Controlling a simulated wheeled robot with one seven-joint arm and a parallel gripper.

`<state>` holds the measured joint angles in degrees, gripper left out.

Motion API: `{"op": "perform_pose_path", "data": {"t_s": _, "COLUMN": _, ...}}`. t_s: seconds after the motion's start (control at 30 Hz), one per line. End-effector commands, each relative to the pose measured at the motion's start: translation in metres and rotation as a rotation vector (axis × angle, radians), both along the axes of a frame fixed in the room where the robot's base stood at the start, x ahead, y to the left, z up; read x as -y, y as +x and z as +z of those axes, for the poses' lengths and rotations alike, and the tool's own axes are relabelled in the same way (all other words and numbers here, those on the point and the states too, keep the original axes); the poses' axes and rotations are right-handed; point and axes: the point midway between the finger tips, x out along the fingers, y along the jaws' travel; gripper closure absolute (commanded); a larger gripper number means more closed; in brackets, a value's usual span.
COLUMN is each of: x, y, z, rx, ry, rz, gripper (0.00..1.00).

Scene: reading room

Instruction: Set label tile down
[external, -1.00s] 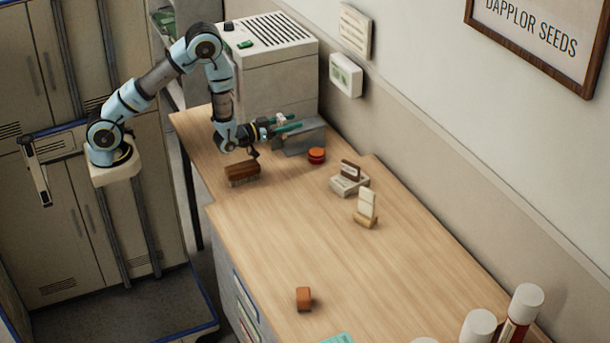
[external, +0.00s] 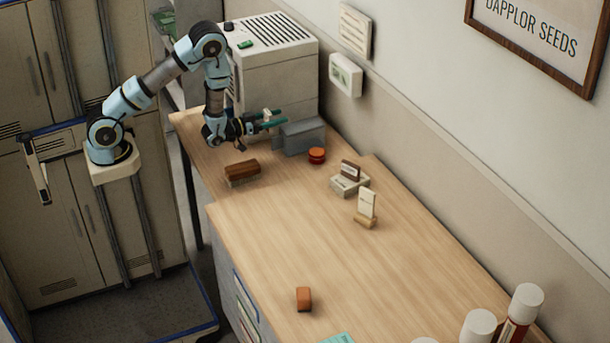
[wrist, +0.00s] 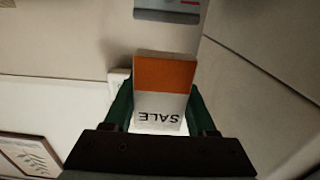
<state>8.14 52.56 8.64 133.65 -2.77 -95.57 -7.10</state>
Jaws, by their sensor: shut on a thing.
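The label tile (wrist: 165,75) is in my gripper (wrist: 160,100) in the wrist view. It has an orange band and a white part with "SALE" upside down. The green fingers lie on both sides of it. In the external view my gripper (external: 271,118) is above the far end of the table, beside the grey bracket-like block (external: 303,138). The tile is too small to make out clearly there.
A red round tin (external: 317,156), a brush (external: 242,173) and two small stands, one pale (external: 349,188) and one wooden (external: 366,221), are on the table (external: 290,235). A large grey machine (external: 275,75) stands behind. The table's middle is clear.

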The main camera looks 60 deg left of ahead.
Motion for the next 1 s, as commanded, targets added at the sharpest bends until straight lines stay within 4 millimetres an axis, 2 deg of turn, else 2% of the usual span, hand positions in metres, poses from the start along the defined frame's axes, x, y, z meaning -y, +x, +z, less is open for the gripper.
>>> {"op": "perform_pose_path", "data": {"t_s": 0.5, "x": 0.0, "y": 0.0, "z": 0.0, "rx": 0.0, "ry": 0.0, "rz": 0.002, "gripper": 0.99}}
{"op": "perform_pose_path", "data": {"t_s": 0.63, "x": 0.008, "y": 0.003, "z": 0.002, "rx": 0.001, "ry": -0.001, "rz": -0.001, "gripper": 0.99}}
{"op": "perform_pose_path", "data": {"t_s": 0.77, "x": 0.038, "y": 0.011, "z": 0.009, "rx": 0.004, "ry": -0.003, "rz": -0.003, "gripper": 0.99}}
{"op": "perform_pose_path", "data": {"t_s": 0.83, "x": 0.061, "y": 0.016, "z": 0.014, "rx": 0.006, "ry": -0.003, "rz": -0.002, "gripper": 0.99}}
{"op": "perform_pose_path", "data": {"t_s": 0.97, "x": 0.118, "y": 0.02, "z": 0.026, "rx": 0.006, "ry": -0.006, "rz": 0.005, "gripper": 0.99}}
{"op": "perform_pose_path", "data": {"t_s": 1.0, "x": 0.138, "y": 0.019, "z": 0.03, "rx": 0.004, "ry": -0.007, "rz": 0.009, "gripper": 0.99}}
